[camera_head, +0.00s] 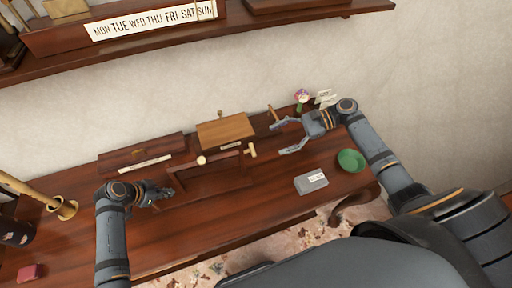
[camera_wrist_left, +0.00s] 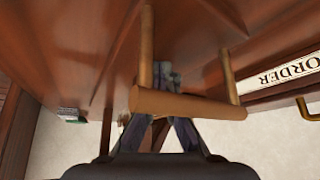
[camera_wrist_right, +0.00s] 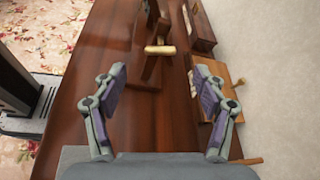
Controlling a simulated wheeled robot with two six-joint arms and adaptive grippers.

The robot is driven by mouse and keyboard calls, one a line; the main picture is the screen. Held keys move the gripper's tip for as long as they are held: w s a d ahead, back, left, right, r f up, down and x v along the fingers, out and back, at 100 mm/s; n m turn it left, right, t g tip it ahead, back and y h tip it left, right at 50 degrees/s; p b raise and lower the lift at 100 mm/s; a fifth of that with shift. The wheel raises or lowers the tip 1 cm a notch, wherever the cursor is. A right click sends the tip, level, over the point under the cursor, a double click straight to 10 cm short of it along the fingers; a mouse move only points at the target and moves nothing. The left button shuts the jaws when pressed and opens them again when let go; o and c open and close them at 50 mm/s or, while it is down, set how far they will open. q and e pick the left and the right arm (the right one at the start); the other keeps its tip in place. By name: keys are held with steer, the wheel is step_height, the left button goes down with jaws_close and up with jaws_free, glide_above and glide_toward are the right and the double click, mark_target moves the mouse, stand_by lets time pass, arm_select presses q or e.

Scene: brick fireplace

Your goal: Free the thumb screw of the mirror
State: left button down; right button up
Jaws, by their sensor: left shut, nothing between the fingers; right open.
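The mirror appears as a dark wooden frame (camera_head: 214,166) low on the desk, seen near edge-on; its glass is not clear. A pale brass thumb screw (camera_head: 252,150) sticks up at its right end, and a round brass knob (camera_head: 201,160) sits further left. The screw also shows in the right wrist view (camera_wrist_right: 160,50), ahead of my right gripper. My right gripper (camera_head: 279,138) is open and empty, right of the screw and apart from it. My left gripper (camera_head: 170,194) is shut and empty, left of the frame. In the left wrist view a light brown bar (camera_wrist_left: 187,105) partly hides its fingers.
A wooden box (camera_head: 225,129) and a long labelled box (camera_head: 140,155) stand behind the frame. A green bowl (camera_head: 351,160) and grey card (camera_head: 311,182) lie to the right. A brass stand (camera_head: 62,208) is at the left. A shelf (camera_head: 190,28) hangs above.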

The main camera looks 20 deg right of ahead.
mark_target(253, 150)
steer(key=x, duration=0.9)
steer(key=shift+f, duration=0.1)
steer(key=c, duration=1.2)
